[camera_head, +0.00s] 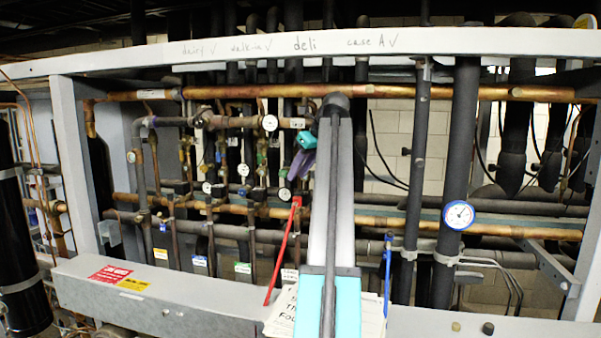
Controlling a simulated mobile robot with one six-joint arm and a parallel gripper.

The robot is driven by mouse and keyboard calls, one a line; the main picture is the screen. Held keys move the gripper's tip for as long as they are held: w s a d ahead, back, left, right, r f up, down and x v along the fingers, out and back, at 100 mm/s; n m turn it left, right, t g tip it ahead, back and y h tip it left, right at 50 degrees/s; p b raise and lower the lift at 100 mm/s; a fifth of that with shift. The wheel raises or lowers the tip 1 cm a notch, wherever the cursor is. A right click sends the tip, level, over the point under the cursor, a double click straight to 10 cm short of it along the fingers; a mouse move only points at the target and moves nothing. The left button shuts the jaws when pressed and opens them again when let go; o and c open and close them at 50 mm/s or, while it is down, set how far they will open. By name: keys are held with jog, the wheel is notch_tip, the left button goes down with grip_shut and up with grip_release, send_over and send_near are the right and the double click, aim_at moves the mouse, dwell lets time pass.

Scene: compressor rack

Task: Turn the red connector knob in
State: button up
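A small red piece (297,201), which may be the red connector knob, shows among the valves and pipes left of my arm. A long red strip (281,254) hangs down from just below it; I cannot tell whether they are one part. My arm rises through the middle of the view. Teal and purple parts at its upper left look like my gripper (302,158), a little above the red piece. Its fingertips are too small and partly hidden to tell whether they are open, and contact with the red piece cannot be told.
Copper pipes (450,92) and dark insulated pipes (462,150) cross the rack. A round blue gauge (459,215) is at the right. A grey frame beam (160,300) runs along the front, with papers (372,318) near my arm. Several small white gauges crowd the valve area.

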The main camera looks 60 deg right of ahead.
aim_at(297, 192)
jog(key=s+a+m+h, duration=0.1)
jog(key=m, duration=0.1)
jog(key=s+a+r+m+g+h, duration=0.1)
jog(key=a+m, duration=0.1)
jog(key=s+a+m+h, duration=0.1)
jog(key=m, duration=0.1)
jog(key=shift+s+a+r+g, duration=0.2)
jog(key=shift+s+r+g, duration=0.05)
jog(key=shift+r+g, duration=0.15)
jog(key=shift+x, duration=4.5)
jog(key=n, duration=0.1)
jog(key=n+t+y, duration=0.1)
jog(key=shift+s+d+n, duration=0.15)
jog(key=shift+d+n, duration=0.25)
jog(key=shift+d+n+t+y, duration=0.1)
jog(key=shift+n+t+y, duration=0.3)
jog(key=shift+n+y, duration=0.9)
jog(key=shift+n+h, duration=0.3)
